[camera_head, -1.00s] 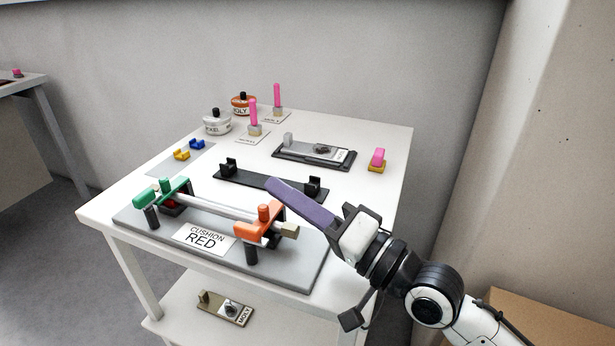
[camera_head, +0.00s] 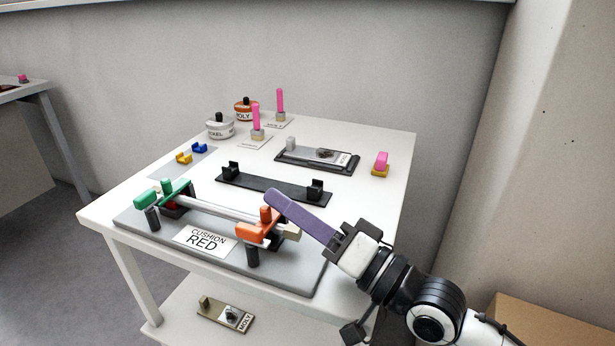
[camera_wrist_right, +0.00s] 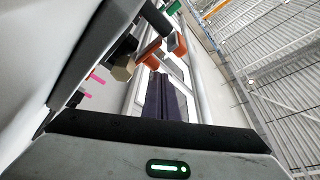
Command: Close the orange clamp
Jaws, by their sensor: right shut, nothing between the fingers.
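The orange clamp (camera_head: 249,234) stands at the right end of the grey fixture board (camera_head: 290,272) labelled "CUSHION RED". Its orange arm and knob sit over the end of a pale rod (camera_head: 222,209). I cannot tell whether the clamp is fully shut. My right gripper (camera_head: 273,197) has long purple fingers, shut and empty. Their tips are just beside and behind the clamp's knob; contact cannot be told. In the right wrist view, the purple fingers (camera_wrist_right: 165,98) point toward the orange clamp parts (camera_wrist_right: 148,51). My left gripper is not in view.
A green clamp (camera_head: 174,196) holds the rod's left end. A black bracket strip (camera_head: 270,187) lies behind the board. Farther back are labelled jars (camera_head: 220,127), pink-handled items (camera_head: 256,120) and a grey tray (camera_head: 315,156). The table's right side is mostly clear.

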